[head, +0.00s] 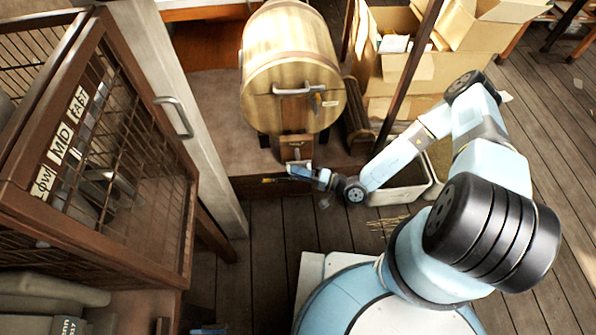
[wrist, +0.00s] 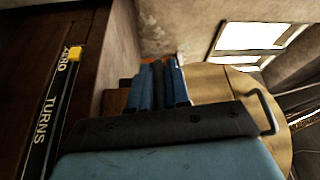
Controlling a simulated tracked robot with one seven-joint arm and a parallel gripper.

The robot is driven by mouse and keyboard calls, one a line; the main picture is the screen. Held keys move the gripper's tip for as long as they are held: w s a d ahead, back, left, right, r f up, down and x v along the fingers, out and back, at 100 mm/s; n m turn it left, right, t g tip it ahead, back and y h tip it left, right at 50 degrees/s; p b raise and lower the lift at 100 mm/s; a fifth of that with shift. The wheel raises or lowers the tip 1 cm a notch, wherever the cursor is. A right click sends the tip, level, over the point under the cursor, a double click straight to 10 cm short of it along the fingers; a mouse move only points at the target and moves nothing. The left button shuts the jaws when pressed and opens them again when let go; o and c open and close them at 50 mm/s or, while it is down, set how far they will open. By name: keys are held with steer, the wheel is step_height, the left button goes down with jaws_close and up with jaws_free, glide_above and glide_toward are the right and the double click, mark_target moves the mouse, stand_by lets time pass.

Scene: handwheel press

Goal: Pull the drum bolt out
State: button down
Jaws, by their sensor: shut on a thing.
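The wooden drum (head: 290,80) lies on its side, its round end facing me, with a metal handle (head: 299,89) across it. A small wooden block with metal fittings (head: 296,144) sits just below that end. My gripper (head: 298,168) is at this block, shut on the drum bolt. In the wrist view my blue fingers (wrist: 160,88) close around a narrow dark part, the drum bolt (wrist: 157,76). The drum (wrist: 220,88) and its handle (wrist: 266,110) are to the right there. The far end of the bolt is hidden.
A strip gauge (wrist: 50,110) marked ZERO and TURNS, with a yellow marker (wrist: 75,53), runs along the left. A mesh-fronted cabinet (head: 100,150) fills the left side. A pale bin (head: 398,185) and cardboard boxes (head: 440,50) stand right of the drum.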

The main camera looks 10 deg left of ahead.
steer(key=c, duration=1.2)
jaws_free()
steer(key=shift+s+f, duration=0.1)
steer(key=shift+s, duration=0.1)
steer(key=shift+o, duration=0.2)
steer(key=shift+d, duration=0.1)
steer(key=s+d+f, duration=0.1)
steer(key=s+d, duration=0.1)
steer(key=d, duration=1.1)
steer(key=shift+d, duration=0.35)
